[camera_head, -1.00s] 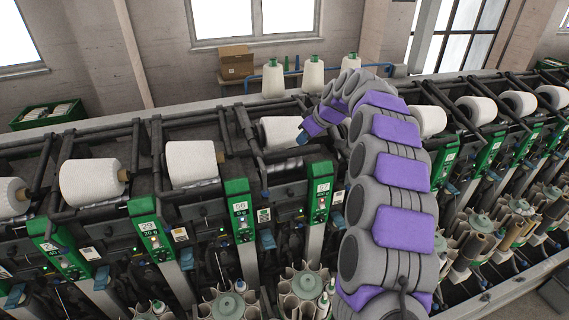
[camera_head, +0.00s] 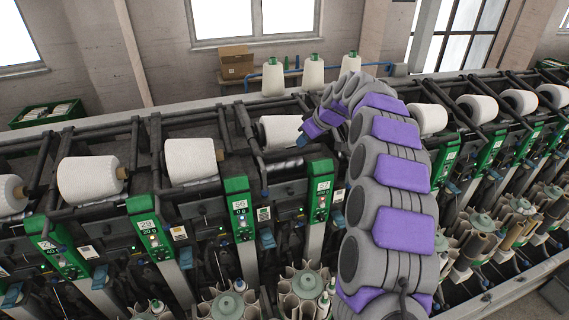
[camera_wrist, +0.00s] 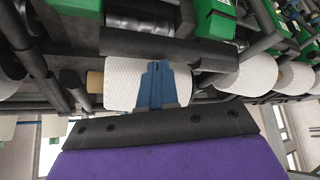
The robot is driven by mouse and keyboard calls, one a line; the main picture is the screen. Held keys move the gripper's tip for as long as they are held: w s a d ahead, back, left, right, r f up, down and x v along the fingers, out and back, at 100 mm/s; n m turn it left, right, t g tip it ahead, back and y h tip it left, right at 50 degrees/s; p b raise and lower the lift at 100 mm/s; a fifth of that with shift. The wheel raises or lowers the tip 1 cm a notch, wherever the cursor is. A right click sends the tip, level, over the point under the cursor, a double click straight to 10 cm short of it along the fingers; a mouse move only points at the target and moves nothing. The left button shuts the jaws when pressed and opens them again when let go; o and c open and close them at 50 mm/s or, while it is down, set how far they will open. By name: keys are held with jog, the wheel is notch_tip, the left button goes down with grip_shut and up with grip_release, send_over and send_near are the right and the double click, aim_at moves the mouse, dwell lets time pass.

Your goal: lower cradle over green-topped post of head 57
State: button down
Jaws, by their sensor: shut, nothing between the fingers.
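The green-topped post of head 57 (camera_head: 320,192) stands at the front of the winder, to the right of the post marked 56 (camera_head: 239,208). Behind it lies a white yarn cone (camera_head: 280,131), with dark cradle bars (camera_head: 250,140) at its left; the cradle's right part is hidden by my arm. My gripper (camera_head: 304,138) is at the cone's right end, behind and above the post. In the wrist view the blue fingers (camera_wrist: 157,84) are shut together in front of the white cone (camera_wrist: 122,83), with nothing between them. Whether they touch the cone or cradle cannot be told.
Other winding heads with white cones (camera_head: 190,160) and dark bars run along both sides. A post marked 29 (camera_head: 150,232) stands further left. Bobbin magazines (camera_head: 228,303) lie below in front. Several cones (camera_head: 313,72) and a cardboard box (camera_head: 236,62) stand behind the machine.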

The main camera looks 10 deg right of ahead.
aim_at(303, 148)
jog(key=shift+f+b, duration=1.05)
jog(key=shift+f, duration=0.55)
jog(key=shift+s+r, duration=0.15)
jog(key=shift+r, duration=0.35)
jog(key=s+r, duration=0.3)
jog(key=r, duration=0.3)
jog(key=shift+s+d+r, duration=0.2)
jog(key=shift+s+d, duration=0.1)
jog(key=shift+d, duration=0.1)
jog(key=s+a+f+m+g+h+b, duration=0.15)
jog(key=s+f+b, duration=0.4)
jog(key=s, duration=0.55)
jog(key=s+a+f+m+g+b, duration=0.2)
jog(key=s+f+b, duration=0.2)
jog(key=s+f, duration=0.55)
jog(key=s+a+f+m+g+h+b, duration=0.15)
jog(key=s+f+b, duration=0.25)
jog(key=s, duration=1)
jog(key=s+d+f+m+g+b, duration=0.1)
jog(key=s+d+f+b, duration=0.1)
jog(key=s+f, duration=0.4)
jog(key=s+d+f+m+g+h+b, duration=0.1)
jog(key=s+f+b, duration=0.3)
jog(key=s, duration=0.8)
notch_tip(303, 148, down, 2)
jog(key=shift+s+d+f+m, duration=0.15)
jog(key=shift+d+m, duration=0.2)
jog(key=shift+m, duration=0.25)
